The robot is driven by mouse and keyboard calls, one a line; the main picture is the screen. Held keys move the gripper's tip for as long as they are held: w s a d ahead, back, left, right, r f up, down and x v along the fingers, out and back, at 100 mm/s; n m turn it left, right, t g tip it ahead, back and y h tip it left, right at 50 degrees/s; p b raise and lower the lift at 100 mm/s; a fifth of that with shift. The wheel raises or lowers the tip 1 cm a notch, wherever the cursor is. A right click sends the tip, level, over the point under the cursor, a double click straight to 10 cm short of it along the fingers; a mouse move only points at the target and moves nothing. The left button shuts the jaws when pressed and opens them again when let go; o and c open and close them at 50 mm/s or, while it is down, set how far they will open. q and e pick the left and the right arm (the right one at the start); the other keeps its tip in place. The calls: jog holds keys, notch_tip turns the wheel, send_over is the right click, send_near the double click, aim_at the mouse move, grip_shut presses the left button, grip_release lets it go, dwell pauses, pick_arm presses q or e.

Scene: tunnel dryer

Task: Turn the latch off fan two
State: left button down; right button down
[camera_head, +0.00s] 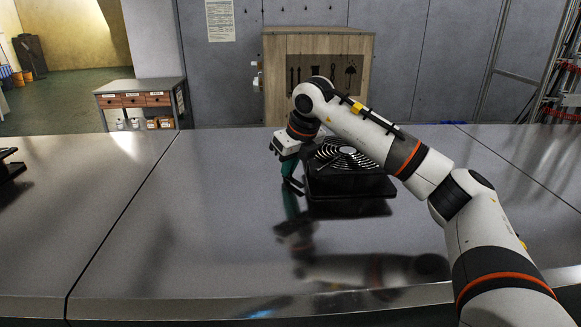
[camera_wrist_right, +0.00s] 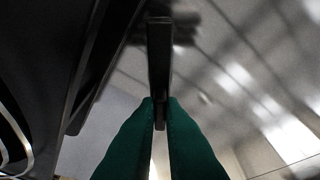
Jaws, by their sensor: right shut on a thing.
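The black fan (camera_head: 345,180) lies on the metal table, with its round slatted grille facing up. It also shows as a dark housing at the left of the right wrist view (camera_wrist_right: 50,60). My right gripper (camera_head: 291,180) is at the fan's left side, pointing down, with green fingers. In the right wrist view its fingers (camera_wrist_right: 160,104) are shut on a dark, narrow bar, the latch (camera_wrist_right: 159,55). The latch stands beside the housing; where it joins the fan is not clear. My left gripper is not in view.
A dark object (camera_head: 9,168) sits at the table's left edge, cut off by the frame. A wooden crate (camera_head: 318,50) stands behind the table. A small drawer cabinet (camera_head: 140,101) is at the back left. The table (camera_head: 180,230) is clear left of the fan.

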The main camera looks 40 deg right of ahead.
jog(key=m, duration=0.1)
jog(key=m+h, duration=0.1)
jog(key=m, duration=0.1)
jog(key=shift+a+m+h+b, duration=0.2)
jog(key=shift+m+h+b, duration=0.1)
jog(key=shift+w+a+r+m+g+h, duration=0.1)
jog(key=shift+m+g+h, duration=0.35)
jog(key=shift+m, duration=1.25)
jog(key=c, duration=1.5)
grip_release()
jog(key=shift+c, duration=0.2)
jog(key=shift+a+r+b, duration=0.15)
jog(key=shift+r+b, duration=0.25)
jog(key=shift+b, duration=0.05)
jog(key=v, duration=1.1)
